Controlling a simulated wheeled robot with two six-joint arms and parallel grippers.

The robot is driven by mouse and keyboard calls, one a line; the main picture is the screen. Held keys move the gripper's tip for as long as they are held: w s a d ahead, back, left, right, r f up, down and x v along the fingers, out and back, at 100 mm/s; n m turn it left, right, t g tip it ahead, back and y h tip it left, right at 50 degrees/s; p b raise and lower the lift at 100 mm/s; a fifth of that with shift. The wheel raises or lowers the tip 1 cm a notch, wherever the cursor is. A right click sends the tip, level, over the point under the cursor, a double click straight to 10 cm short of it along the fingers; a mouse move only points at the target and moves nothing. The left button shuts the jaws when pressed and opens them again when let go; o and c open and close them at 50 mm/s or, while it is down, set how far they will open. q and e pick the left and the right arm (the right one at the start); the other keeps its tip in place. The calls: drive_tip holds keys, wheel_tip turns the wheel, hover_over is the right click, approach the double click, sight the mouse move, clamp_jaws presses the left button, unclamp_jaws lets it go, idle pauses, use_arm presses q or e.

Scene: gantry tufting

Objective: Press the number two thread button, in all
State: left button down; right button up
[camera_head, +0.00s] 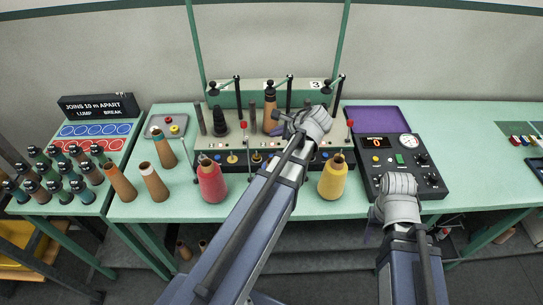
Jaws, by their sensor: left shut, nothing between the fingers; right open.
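The threading stand (226,141) sits at the back middle of the table, with thread posts and a backboard where a "3" label (315,85) is readable. Which one is number two I cannot read, and my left arm covers the panel's middle. My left gripper (281,126) is shut and empty over the stand, near an orange cone (269,108); contact is unclear. My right gripper (394,205) is open and empty by the table's front edge, its fingers mostly hidden.
A red cone (211,182) and a yellow cone (333,179) stand before the stand, either side of my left arm. Tan cones (154,183) stand at left. A control box (412,160) with gauge and purple tray (375,116) are at right.

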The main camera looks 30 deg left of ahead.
use_arm(q)
drive_tip(key=shift+a+r, duration=0.1)
drive_tip(key=shift+a, duration=0.15)
wheel_tip(320, 180, down, 9)
drive_tip(key=b, duration=0.8)
drive_tip(key=shift+b, duration=0.4)
idle(1.6)
drive_tip(key=shift+f+b, duration=0.35)
drive_tip(key=shift+b, duration=0.05)
drive_tip(key=shift+f+b, duration=0.4)
drive_tip(key=shift+b, duration=0.05)
idle(0.5)
idle(0.4)
drive_tip(key=shift+r+p, duration=0.85)
drive_tip(key=shift+p, duration=0.05)
